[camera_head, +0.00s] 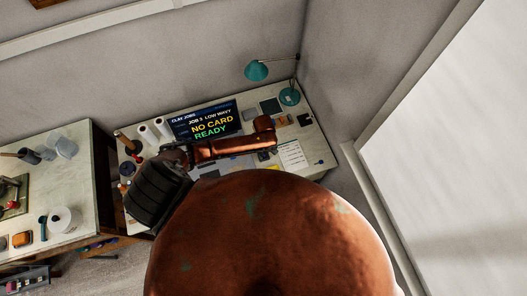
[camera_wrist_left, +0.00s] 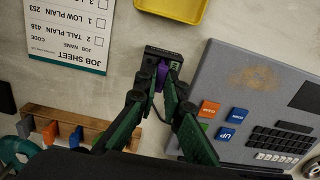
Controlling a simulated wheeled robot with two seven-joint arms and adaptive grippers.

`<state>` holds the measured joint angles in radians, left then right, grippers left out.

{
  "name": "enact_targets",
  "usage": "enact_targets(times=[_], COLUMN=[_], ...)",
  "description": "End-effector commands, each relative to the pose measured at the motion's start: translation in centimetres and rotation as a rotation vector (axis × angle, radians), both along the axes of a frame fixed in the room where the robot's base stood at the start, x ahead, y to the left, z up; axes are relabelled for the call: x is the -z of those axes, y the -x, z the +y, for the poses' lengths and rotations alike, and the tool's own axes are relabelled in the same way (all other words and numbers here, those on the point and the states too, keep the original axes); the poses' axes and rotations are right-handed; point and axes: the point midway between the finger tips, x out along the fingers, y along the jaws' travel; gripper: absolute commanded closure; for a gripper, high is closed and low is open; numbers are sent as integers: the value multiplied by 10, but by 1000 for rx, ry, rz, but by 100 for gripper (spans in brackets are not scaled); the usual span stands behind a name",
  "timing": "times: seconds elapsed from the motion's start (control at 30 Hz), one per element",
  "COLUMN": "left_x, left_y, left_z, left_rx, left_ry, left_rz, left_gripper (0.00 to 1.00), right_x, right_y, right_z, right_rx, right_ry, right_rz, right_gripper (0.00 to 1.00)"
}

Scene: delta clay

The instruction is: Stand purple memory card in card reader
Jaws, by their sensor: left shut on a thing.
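In the left wrist view, my left gripper (camera_wrist_left: 160,88) is shut on the purple memory card (camera_wrist_left: 161,74). Its green fingers pinch the card from both sides. The card is at the near face of a small black card reader (camera_wrist_left: 150,52); I cannot tell whether it touches or enters it. The fingers partly hide the reader. In the head view my copper arm hides this spot, and I cannot make out the card. A screen (camera_head: 208,122) at the back of the desk reads "NO CARD" and "READY". My right gripper is not in view.
A grey key panel (camera_wrist_left: 225,75) stands close to the right of my left fingers. A wooden rack (camera_wrist_left: 42,124) with coloured cards is at lower left. A job sheet (camera_wrist_left: 75,30) and yellow tray (camera_wrist_left: 172,8) lie beyond.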

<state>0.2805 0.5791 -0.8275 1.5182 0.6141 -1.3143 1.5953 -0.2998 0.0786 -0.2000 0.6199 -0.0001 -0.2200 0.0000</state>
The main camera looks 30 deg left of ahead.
Motion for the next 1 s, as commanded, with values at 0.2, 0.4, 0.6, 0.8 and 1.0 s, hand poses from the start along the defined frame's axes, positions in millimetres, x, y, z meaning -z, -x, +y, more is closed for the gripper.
enact_targets(times=[0.2, 0.4, 0.6, 0.8, 1.0], left_x=[0, 0, 0, 0, -2], left_y=[0, 0, 0, 0, 0], left_z=[0, 0, 0, 0, 0], left_rx=[0, 0, 0, 0, 0], left_ry=[0, 0, 0, 0, 0], left_rz=[0, 0, 0, 0, 0], left_gripper=[78, 71, 64, 59, 59], right_x=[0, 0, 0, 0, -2], right_y=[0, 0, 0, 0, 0], right_z=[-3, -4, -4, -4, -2], right_rx=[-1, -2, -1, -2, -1], right_ry=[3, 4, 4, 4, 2], right_rz=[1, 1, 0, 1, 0], right_gripper=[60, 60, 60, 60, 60])
